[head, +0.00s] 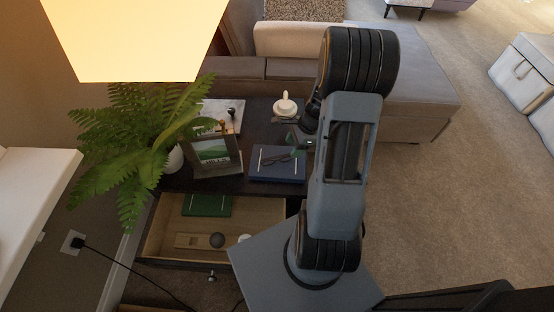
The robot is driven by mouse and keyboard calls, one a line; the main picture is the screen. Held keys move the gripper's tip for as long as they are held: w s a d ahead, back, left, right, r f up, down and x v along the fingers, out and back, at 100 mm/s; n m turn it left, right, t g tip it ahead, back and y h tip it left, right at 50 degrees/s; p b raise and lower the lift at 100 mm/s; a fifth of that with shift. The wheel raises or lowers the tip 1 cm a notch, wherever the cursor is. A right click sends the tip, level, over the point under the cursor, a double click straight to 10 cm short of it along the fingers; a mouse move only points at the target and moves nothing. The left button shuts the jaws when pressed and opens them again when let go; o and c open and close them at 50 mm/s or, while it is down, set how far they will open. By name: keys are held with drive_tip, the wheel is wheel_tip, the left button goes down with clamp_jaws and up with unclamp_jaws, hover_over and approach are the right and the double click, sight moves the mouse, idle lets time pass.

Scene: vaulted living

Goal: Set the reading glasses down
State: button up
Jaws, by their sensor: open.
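Dark reading glasses (275,160) lie on a blue book or box (265,173) on the dark tabletop (225,184). My arm stands between the camera and the right part of the table. My gripper (300,140) is just left of the arm, near the back right of the blue book. It is open and apart from the glasses as far as I can see. Its fingertips are small and partly hidden.
A framed picture (213,152), a fern (140,135) and a small cream object (284,104) share the tabletop. A sofa (415,85) stands behind; carpet at right is clear.

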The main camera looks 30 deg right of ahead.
sight(288, 154)
drive_tip(key=b+x, duration=0.1)
drive_tip(key=x, duration=0.4)
drive_tip(key=shift+c, duration=0.4)
clamp_jaws()
drive_tip(key=shift+r, duration=0.1)
